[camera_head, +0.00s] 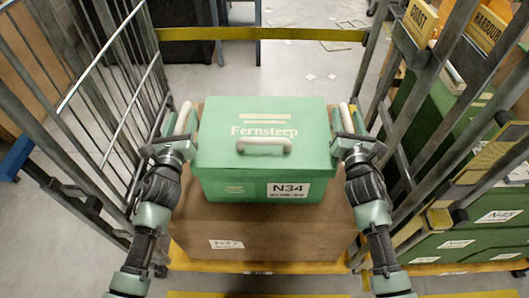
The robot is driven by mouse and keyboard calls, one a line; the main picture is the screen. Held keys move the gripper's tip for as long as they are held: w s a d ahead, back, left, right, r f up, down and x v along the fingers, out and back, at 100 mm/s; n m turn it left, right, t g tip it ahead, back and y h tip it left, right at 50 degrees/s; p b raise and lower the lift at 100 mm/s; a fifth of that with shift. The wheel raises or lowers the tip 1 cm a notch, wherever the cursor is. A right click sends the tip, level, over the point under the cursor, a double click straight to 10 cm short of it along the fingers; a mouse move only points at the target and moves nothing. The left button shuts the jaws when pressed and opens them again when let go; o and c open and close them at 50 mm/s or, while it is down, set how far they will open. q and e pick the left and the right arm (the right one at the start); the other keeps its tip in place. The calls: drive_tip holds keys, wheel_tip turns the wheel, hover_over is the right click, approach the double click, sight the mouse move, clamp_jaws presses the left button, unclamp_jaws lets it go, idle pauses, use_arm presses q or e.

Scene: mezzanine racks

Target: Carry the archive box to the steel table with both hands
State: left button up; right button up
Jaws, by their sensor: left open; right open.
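The archive box (264,170) is green, with "Fernsteep" on its lid, a pale handle on top and an N34 label on its front. It sits upright on a brown box (265,222) labelled N27. My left gripper (187,124) is at the box's left side and my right gripper (343,122) is at its right side. Both are open, with their fingers close beside the box's sides. I cannot tell whether they touch it. The steel table cannot be made out for sure in this view.
The boxes stand inside a cage of metal bars (112,95) on the left and right. A yellow strap (262,33) crosses behind. Green boxes (470,240) with labels stand at right.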

use_arm(q)
clamp_jaws()
use_arm(e)
clamp_jaws()
idle(1.1)
use_arm(q)
drive_tip(key=shift+r, duration=0.1)
use_arm(e)
drive_tip(key=shift+r, duration=0.1)
